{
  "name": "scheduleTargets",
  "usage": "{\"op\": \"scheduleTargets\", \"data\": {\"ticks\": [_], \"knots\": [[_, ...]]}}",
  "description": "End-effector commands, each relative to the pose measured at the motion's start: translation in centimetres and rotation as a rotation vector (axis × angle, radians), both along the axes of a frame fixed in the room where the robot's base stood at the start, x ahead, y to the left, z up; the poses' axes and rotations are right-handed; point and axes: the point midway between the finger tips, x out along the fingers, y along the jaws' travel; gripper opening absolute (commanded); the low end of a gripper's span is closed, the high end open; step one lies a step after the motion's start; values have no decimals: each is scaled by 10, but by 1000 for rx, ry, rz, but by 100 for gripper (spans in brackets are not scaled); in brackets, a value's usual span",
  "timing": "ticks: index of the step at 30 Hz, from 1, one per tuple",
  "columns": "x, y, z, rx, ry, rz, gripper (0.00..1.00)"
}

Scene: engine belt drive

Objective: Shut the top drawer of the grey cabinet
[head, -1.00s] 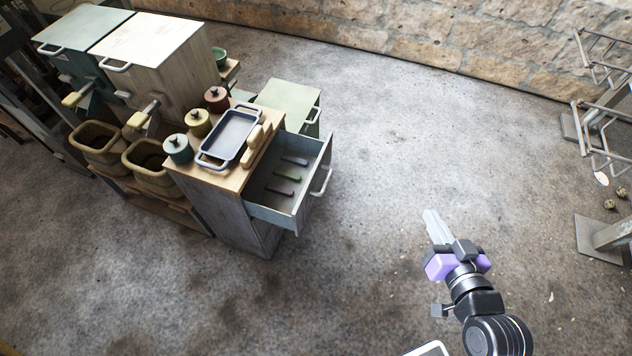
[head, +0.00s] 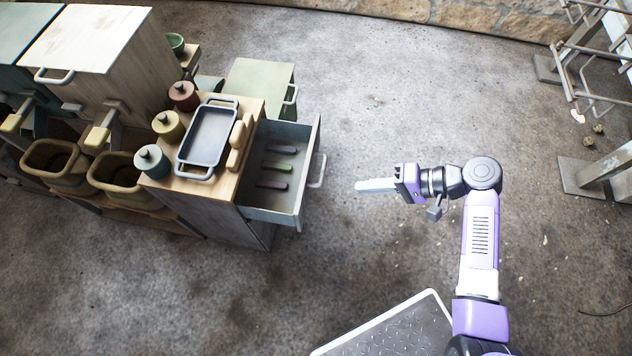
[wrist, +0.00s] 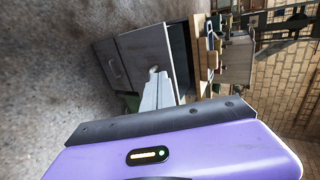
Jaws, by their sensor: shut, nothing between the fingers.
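The grey cabinet (head: 258,236) stands left of centre in the head view, with a wooden top. Its top drawer (head: 292,207) is pulled out to the right and holds several dark and green bars. The drawer's pale bar handle (head: 318,170) is on its front. My gripper (head: 360,186) is shut and empty, right of the handle and pointing left at it, with a gap between them. In the wrist view my shut fingers (wrist: 158,90) point at the drawer front (wrist: 146,52) and hide part of it and most of its handle.
A grey tray (head: 206,138) and several lidded jars (head: 152,162) stand on the cabinet top. A low green cabinet (head: 262,88) stands behind. Metal racks (head: 598,170) are at the far right. The floor between my gripper and the drawer is clear.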

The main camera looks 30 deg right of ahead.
Motion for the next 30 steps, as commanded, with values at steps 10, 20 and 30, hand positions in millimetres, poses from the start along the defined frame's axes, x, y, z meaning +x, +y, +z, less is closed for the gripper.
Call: {"op": "scheduleTargets", "data": {"ticks": [10, 20, 30], "knots": [[30, 43, -31, -1, 1, 2, 0], [61, 85, -47, -3, 0, 1, 0], [72, 98, -48, -3, 1, -3, 0]]}}
